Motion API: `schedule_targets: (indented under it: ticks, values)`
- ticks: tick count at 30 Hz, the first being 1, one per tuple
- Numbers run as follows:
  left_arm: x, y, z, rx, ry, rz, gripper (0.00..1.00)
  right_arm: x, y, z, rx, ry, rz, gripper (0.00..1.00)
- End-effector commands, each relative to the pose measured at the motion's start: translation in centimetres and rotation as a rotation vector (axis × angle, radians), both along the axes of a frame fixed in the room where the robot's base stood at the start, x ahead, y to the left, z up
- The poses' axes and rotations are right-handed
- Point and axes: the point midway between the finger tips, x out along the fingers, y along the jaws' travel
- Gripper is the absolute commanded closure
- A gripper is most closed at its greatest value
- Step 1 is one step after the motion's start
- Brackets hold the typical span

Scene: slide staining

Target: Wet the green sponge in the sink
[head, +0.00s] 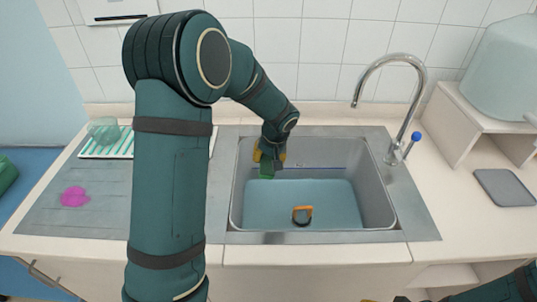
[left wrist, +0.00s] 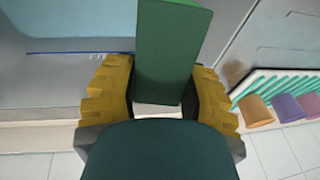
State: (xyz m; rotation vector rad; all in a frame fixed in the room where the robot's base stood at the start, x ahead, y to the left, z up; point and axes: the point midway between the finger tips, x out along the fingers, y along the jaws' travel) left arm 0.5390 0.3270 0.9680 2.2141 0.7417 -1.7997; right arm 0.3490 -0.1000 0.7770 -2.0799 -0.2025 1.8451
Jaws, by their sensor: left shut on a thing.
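The green sponge (head: 266,173) is held by my left gripper (head: 268,157) inside the left part of the sink (head: 233,200). In the left wrist view, the sponge (left wrist: 172,50) sits between the two yellow fingers of the left gripper (left wrist: 165,98), which are shut on it. The basin holds bluish water (head: 335,205). The sponge's lower end is at the far left edge of the water; I cannot tell whether it touches.
A chrome tap (head: 392,60) with a blue knob (head: 416,136) stands at the sink's back right. A pink blob (head: 74,196) and a striped rack (head: 95,149) are on the left drainer. A grey pad (head: 505,187) lies right.

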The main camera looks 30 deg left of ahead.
Motion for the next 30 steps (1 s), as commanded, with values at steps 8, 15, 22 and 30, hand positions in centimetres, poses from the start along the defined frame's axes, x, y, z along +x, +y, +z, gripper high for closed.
schedule_targets:
  ticks: [8, 15, 22, 30]
  values:
    - [0.0, 0.0, -2.9, -0.001, 0.000, 0.000, 0.84, -0.2, 0.0, -2.3, 0.002, 0.006, 0.006, 0.53]
    - [0.0, 0.0, -5.1, 0.000, 0.000, -0.001, 0.84, -0.2, 0.0, -4.2, 0.001, 0.004, 0.008, 0.53]
    - [0.0, 0.0, -7.1, 0.000, 0.000, -0.001, 0.84, 0.2, 0.0, -6.1, 0.000, -0.004, 0.006, 0.53]
    - [0.0, 0.0, -9.5, -0.001, 0.000, -0.001, 0.84, 0.6, -0.1, -8.0, -0.003, -0.014, 0.003, 0.53]
